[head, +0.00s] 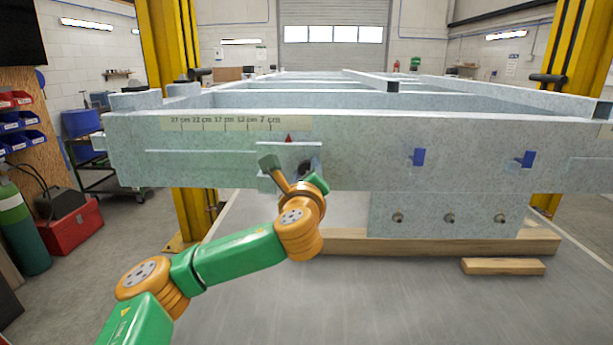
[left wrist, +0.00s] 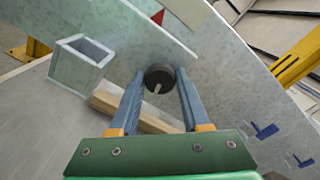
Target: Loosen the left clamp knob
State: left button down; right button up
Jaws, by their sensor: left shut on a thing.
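The left clamp knob (left wrist: 159,76) is a round black knob with a pale mark, on the face of the pale grey frame rail. In the head view the knob (head: 304,166) is a dark spot on a light plate (head: 290,150), partly hidden by my wrist. My left gripper (left wrist: 161,80) has one blue finger on each side of the knob and is shut on it. A red pointer (head: 289,138) sits at the plate's top. My right gripper is in neither view.
A centimetre scale (head: 220,123) runs along the rail (head: 350,145) above the plate. Timber (head: 440,242) lies below.

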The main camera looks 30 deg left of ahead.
pick_arm(q)
jog(key=shift+f+n+b, duration=0.15)
jog(key=shift+n+b, duration=1.7)
jog(key=shift+n, duration=3.35)
jog(key=shift+f+n+b, duration=0.15)
jog(key=shift+n+b, duration=1.7)
jog(key=shift+n, duration=3.35)
jog(key=shift+c, duration=1.8)
grip_release()
jog(key=shift+r, duration=0.1)
jog(key=shift+d+r, duration=0.1)
